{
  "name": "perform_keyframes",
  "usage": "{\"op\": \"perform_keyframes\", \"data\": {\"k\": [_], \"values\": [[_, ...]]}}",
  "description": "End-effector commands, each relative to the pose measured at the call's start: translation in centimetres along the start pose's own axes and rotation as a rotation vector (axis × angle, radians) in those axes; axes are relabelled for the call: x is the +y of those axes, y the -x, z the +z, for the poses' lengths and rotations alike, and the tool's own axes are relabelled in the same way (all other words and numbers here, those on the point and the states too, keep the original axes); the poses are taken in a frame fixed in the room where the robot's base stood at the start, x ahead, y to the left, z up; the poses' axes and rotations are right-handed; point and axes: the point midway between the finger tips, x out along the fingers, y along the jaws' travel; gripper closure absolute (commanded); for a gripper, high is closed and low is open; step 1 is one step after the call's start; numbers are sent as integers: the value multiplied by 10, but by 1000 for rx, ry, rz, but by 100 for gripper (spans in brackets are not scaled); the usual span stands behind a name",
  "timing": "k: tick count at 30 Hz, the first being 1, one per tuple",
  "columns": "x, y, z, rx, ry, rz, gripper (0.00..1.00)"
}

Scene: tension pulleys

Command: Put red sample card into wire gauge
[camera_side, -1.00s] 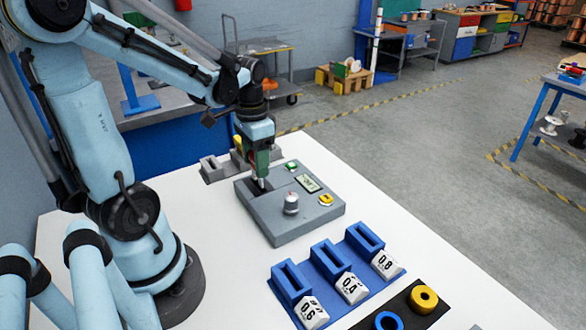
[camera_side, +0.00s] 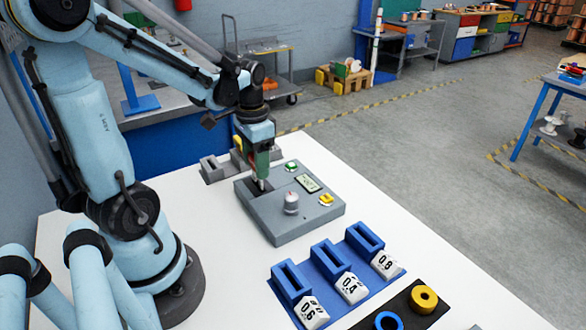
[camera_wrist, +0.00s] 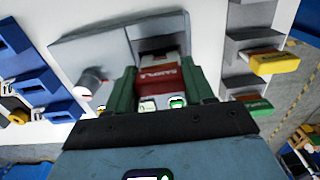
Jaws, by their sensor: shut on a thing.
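The red sample card (camera_wrist: 165,75), with a white label reading SAMPLE, is between the green fingers of my gripper (camera_wrist: 165,88) in the wrist view. My gripper is shut on it. The wire gauge (camera_side: 285,225) is a grey box with a knob, a small display, a green button and a yellow button. In the side view my gripper (camera_side: 262,185) is low over the gauge's back left part. In the wrist view the card lies at a dark slot in the gauge (camera_wrist: 90,50). How deep it sits in the slot is hard to tell.
Grey holders (camera_side: 213,169) stand behind the gauge; the wrist view shows a yellow card (camera_wrist: 272,62) and a green card (camera_wrist: 257,105) there. Blue slotted holders (camera_side: 335,262) labelled 0.6, 0.4 and 0.8 stand in front. A black mat (camera_side: 395,305) holds yellow and blue rings.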

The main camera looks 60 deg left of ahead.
Motion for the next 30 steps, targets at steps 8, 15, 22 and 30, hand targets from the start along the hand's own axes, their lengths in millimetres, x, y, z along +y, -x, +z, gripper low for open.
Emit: {"op": "perform_keyframes", "data": {"k": [8,15,22,30], "values": [[0,-6,0,0,0,0,77],[0,-10,0,0,0,0,77],[0,-10,0,0,0,0,77],[0,-13,0,0,0,0,77]]}}
